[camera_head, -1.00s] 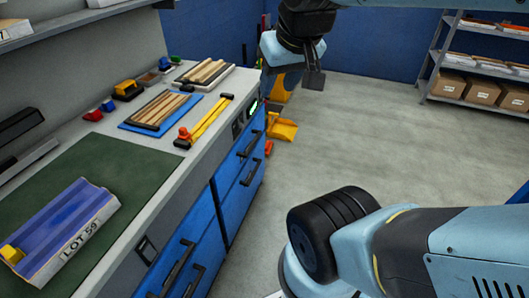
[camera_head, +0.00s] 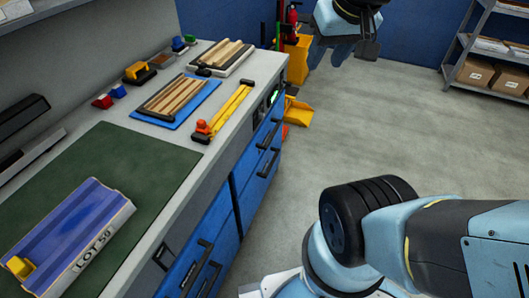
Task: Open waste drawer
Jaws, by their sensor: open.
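The workbench has blue drawer fronts below its worktop. The far section has an upper black handle (camera_head: 270,133) and a lower one (camera_head: 267,164). The near section has two more black handles (camera_head: 195,266), partly cut off by the bottom edge. All the drawers in view look shut. No readable label shows which one is the waste drawer. My gripper (camera_head: 352,45) is at the top of the view, open and empty, right of the bench's far end and apart from the handles. Its upper part is cut off by the frame.
A blue tray marked LOT 59 (camera_head: 72,238) lies on the green mat (camera_head: 140,165). Wooden strips (camera_head: 178,98) and a yellow tool (camera_head: 228,108) lie farther along the bench. A yellow dustpan (camera_head: 297,112) is beyond its end. A shelf (camera_head: 460,60) stands at right; floor between is clear.

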